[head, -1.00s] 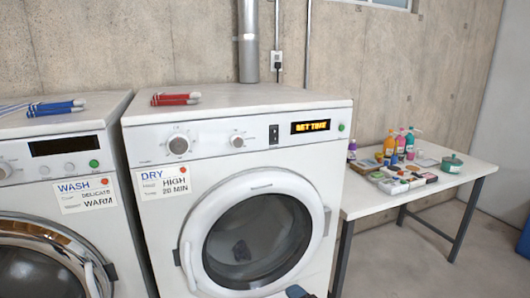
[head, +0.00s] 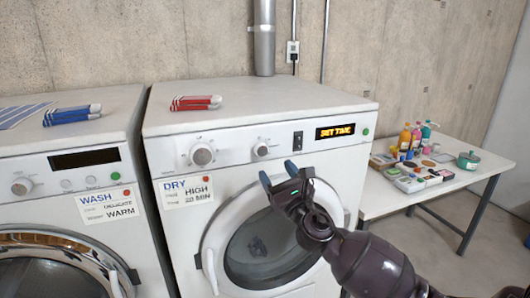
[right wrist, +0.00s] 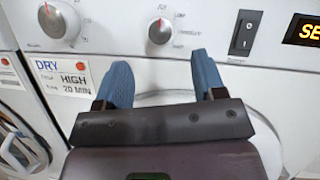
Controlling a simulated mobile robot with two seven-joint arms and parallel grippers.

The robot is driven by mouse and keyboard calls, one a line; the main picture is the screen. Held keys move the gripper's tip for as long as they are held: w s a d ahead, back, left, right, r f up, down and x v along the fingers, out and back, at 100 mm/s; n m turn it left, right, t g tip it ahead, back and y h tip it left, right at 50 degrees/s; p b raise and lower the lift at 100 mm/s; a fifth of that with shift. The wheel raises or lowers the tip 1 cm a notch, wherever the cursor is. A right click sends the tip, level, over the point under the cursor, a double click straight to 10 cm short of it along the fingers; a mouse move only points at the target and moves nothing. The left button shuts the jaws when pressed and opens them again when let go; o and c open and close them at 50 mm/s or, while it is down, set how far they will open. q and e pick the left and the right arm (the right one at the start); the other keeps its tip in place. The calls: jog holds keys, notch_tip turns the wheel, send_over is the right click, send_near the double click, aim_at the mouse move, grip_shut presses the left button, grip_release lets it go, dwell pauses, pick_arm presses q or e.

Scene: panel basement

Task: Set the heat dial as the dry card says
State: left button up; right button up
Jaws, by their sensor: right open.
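The white dryer (head: 300,108) has a large dial (head: 202,154) at the left of its panel and a smaller dial (head: 261,149) to the right. In the right wrist view the smaller dial (right wrist: 160,30) has a red mark near its top and small print beside it, partly readable as "LOW". The DRY card (head: 186,191) below the large dial reads HIGH and 20 MIN. My right gripper (head: 278,174) is open and empty, its blue fingers just below the smaller dial, apart from it. My left gripper is out of view.
A dark switch (head: 298,141) and a display reading SET TIME (head: 335,132) are right of the dials. The washer (head: 60,165) with its WASH card (head: 106,205) stands left. A table (head: 480,172) with bottles and small items stands right.

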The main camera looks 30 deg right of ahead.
aim_at(263, 151)
jog(key=p+x, duration=0.1)
jog(key=x, duration=0.6)
jog(key=shift+f, duration=0.1)
jog(key=c, duration=0.9)
